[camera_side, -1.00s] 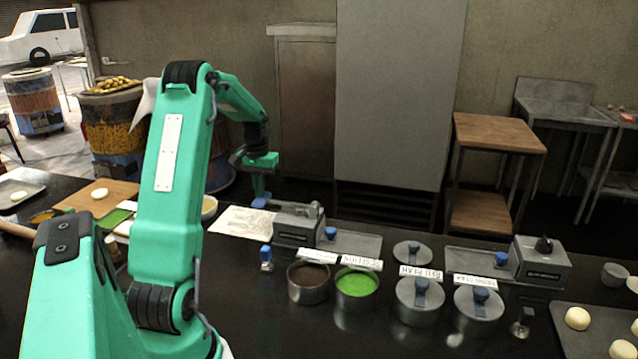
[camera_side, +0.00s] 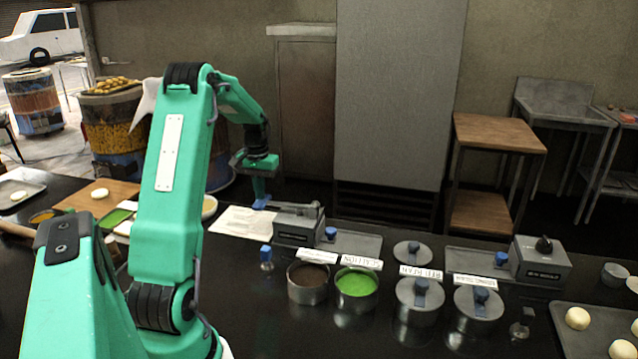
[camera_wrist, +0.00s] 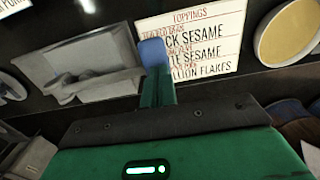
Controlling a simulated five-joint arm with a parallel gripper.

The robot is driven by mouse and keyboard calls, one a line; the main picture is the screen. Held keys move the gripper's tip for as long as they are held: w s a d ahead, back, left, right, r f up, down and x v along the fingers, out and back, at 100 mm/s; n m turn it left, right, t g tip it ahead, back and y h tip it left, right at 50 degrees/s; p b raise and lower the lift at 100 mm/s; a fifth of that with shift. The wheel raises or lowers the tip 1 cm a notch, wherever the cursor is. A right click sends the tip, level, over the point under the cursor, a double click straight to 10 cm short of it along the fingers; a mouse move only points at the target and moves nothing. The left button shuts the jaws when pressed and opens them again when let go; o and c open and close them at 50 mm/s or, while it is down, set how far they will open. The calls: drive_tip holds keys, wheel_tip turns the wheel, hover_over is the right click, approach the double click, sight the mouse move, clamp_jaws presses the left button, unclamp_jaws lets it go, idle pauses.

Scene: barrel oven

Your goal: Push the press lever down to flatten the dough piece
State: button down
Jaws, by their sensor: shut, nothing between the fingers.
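A grey boxy device (camera_side: 298,226) with a bar-like lever (camera_side: 312,209) on top stands on the dark counter left of the middle; I take it for the press. In the wrist view the grey device (camera_wrist: 72,58) and its bar (camera_wrist: 95,84) lie left of my fingers. My gripper (camera_side: 262,203) points down, just left of the device in the side view, above a paper sheet. Its blue fingertips are together and empty, and they show in the wrist view (camera_wrist: 153,52) in front of the toppings card. I cannot make out a dough piece at the device.
A toppings sheet (camera_side: 243,223) lies under the gripper. Open pots of dark (camera_side: 310,276) and green filling (camera_side: 357,284) and lidded pots (camera_side: 420,305) stand in front. A second grey device (camera_side: 540,260) and a tray with pale dough balls (camera_side: 577,318) are at right.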

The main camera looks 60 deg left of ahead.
drive_tip(key=shift+f, duration=0.75)
idle(1.0)
drive_tip(key=shift+r, duration=0.15)
idle(0.4)
wheel_tip(320, 180, up, 9)
drive_tip(key=shift+w+d, duration=0.45)
idle(1.0)
drive_tip(key=shift+r, duration=2.85)
